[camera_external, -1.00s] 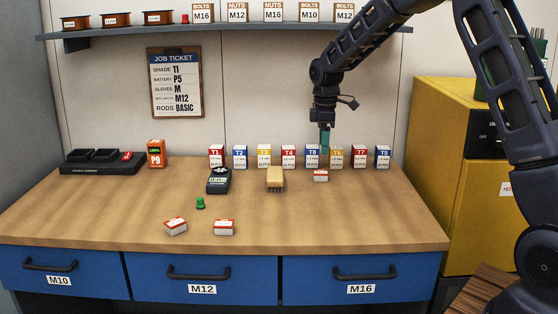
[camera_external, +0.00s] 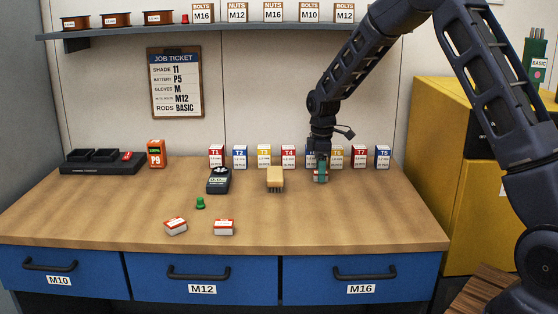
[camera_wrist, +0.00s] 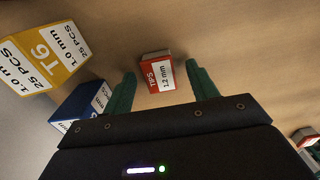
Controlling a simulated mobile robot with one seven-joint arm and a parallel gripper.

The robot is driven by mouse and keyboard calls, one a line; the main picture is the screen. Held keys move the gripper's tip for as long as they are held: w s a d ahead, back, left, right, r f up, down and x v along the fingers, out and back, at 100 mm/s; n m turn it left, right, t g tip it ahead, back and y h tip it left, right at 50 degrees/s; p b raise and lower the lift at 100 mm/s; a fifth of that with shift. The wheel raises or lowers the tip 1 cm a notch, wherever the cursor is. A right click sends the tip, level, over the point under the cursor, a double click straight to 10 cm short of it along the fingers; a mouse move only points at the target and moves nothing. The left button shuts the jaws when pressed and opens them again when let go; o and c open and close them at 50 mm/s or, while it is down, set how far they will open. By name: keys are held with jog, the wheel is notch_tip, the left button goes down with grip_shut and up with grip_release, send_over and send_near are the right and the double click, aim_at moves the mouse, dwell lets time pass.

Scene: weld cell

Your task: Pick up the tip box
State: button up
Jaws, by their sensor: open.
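A small red and white tip box (camera_wrist: 158,73), marked 1.2 mm, lies on the bench and shows between my fingers in the wrist view. My gripper (camera_wrist: 160,70) is open, with one green finger on each side of the box and a gap to each. In the external view my gripper (camera_external: 320,178) points down over the box at the right of the bench and hides most of it. Two similar red and white boxes, one at left (camera_external: 176,226) and one at right (camera_external: 224,227), lie near the bench's front edge.
A row of upright labelled boxes, among them a yellow T6 box (camera_wrist: 45,60) and a blue box (camera_wrist: 82,105), stands close behind my gripper. The right front bench top is clear.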

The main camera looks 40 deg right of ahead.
jog(key=c, duration=1.1)
jog(key=shift+r, duration=0.15)
